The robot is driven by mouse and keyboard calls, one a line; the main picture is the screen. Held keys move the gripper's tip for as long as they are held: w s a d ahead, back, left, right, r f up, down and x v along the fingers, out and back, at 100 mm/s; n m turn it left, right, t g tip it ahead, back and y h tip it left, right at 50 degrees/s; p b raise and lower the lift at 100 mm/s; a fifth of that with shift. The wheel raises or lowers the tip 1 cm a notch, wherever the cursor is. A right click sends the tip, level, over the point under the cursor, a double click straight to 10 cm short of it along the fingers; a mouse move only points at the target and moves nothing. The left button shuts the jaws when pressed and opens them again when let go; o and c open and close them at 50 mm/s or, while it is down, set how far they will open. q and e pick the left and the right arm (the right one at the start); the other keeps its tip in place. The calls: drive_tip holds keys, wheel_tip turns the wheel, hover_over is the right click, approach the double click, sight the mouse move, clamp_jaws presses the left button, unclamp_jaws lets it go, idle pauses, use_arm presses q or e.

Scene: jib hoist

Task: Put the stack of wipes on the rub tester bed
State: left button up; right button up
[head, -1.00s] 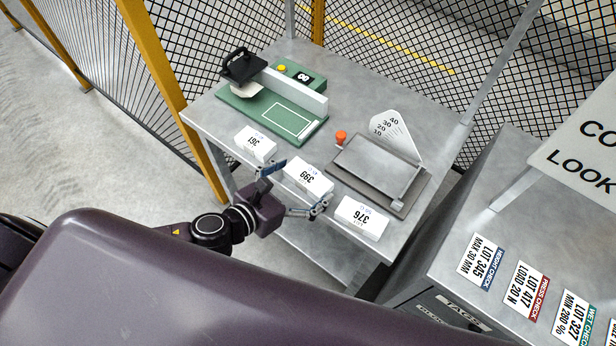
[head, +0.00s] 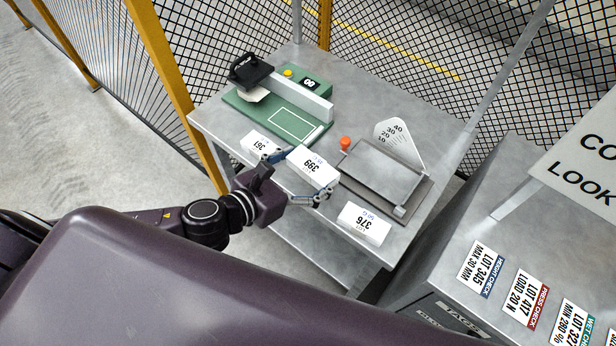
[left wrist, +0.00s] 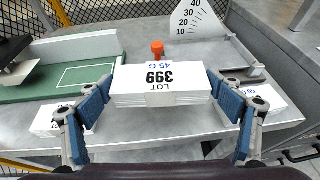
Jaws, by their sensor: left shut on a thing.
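The stack (left wrist: 158,82) fills the middle of the left wrist view between the blue finger pads. It appears slightly raised off the table, but any gap is hard to see. The green rub tester bed (head: 291,125), with a white outlined rectangle, lies behind and to the left of the held stack in the head view. The bed (left wrist: 50,88) also shows at the left of the left wrist view. My right gripper is not in view.
White stacks 361 (head: 259,145) and 376 (head: 364,225) stand on the grey table (head: 225,132) either side of the held one. A grey plate device (head: 385,172) with an orange knob (head: 345,143) and number scale is at right. A black-handled head (head: 248,70) overhangs the bed's left end.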

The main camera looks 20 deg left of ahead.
sight(308, 169)
use_arm(q)
wheel_tip(308, 169, up, 13)
drive_tip(key=p, duration=0.4)
drive_tip(key=shift+r+p, duration=0.15)
drive_tip(key=shift+p, duration=0.15)
drive_tip(key=w+r+n+t+y, duration=0.1)
drive_tip(key=w+r+n+y, duration=0.2)
drive_tip(key=n+y, duration=0.15)
drive_tip(key=s+a+r+n+g+y, duration=0.1)
drive_tip(key=s+a+r+n+y, duration=0.1)
drive_tip(key=s+a+n+y, duration=0.3)
drive_tip(key=shift+s+n+y, duration=0.55)
drive_tip(key=shift+y, duration=0.7)
